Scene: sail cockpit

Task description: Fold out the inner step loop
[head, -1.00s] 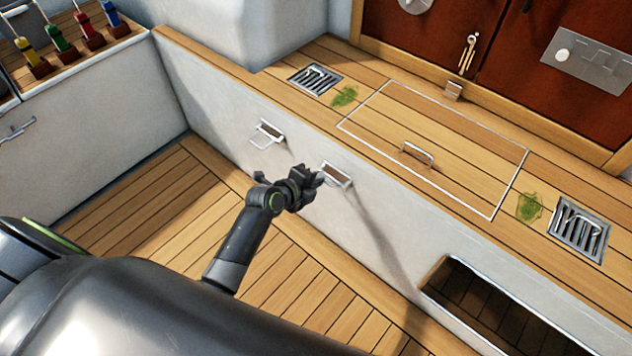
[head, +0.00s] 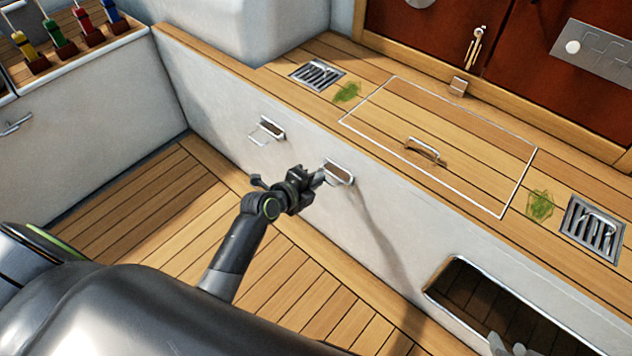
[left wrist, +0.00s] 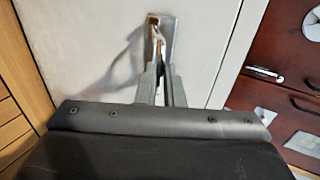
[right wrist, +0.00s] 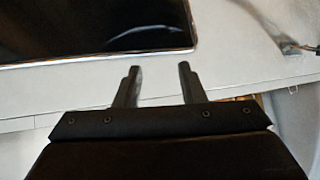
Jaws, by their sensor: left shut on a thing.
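The step loop at the right-hand recess (head: 340,172) in the white wall is a thin metal loop, mostly hidden by my left gripper (head: 319,179) in the head view. In the left wrist view, my left gripper (left wrist: 161,88) is shut on the step loop (left wrist: 152,45), just in front of its metal-framed recess. How far the loop is tilted out is hard to tell. A second step loop (head: 262,135) stands out from its own recess to the left, apart from the gripper. My right gripper (right wrist: 157,82) is open and empty, close to the white wall.
A rimmed dark opening (head: 480,300) lies low in the wall to the right; its rim (right wrist: 120,58) shows near my right gripper. The bench above has a hatch (head: 440,145) and two grates. The wooden floor (head: 130,220) at left is clear.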

